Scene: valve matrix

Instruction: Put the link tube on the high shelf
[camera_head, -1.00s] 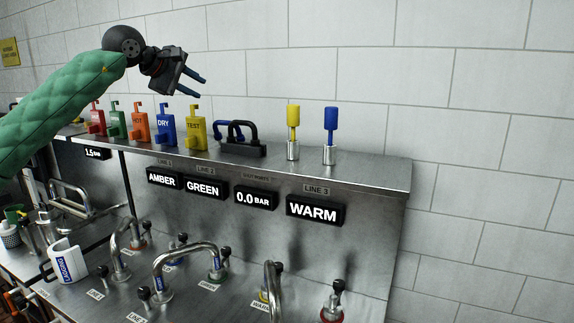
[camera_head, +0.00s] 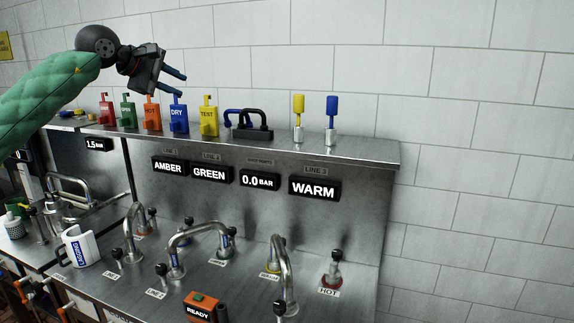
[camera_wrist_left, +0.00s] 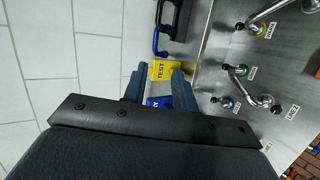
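The high shelf (camera_head: 352,148) is a steel ledge against the tiled wall. Several bare-metal curved tubes stand on the bench below it, one at the middle (camera_head: 197,228) and one at the right (camera_head: 283,262). A blue and a black U-shaped handle piece (camera_head: 253,130) sit on the shelf; I cannot tell which thing is the link tube. My left gripper (camera_head: 174,80) is above the shelf over the blue DRY tag (camera_head: 178,118) and the yellow TEST tag (camera_head: 208,122). Its blue fingers are apart and empty in the left wrist view (camera_wrist_left: 158,92). My right gripper is not in view.
Red, green and orange tags (camera_head: 128,115) line the shelf left of the DRY tag. Yellow (camera_head: 298,105) and blue (camera_head: 331,107) plugs stand upright at its right. A white mug (camera_head: 80,247) and an orange READY box (camera_head: 200,306) are on the bench. The shelf's right end is clear.

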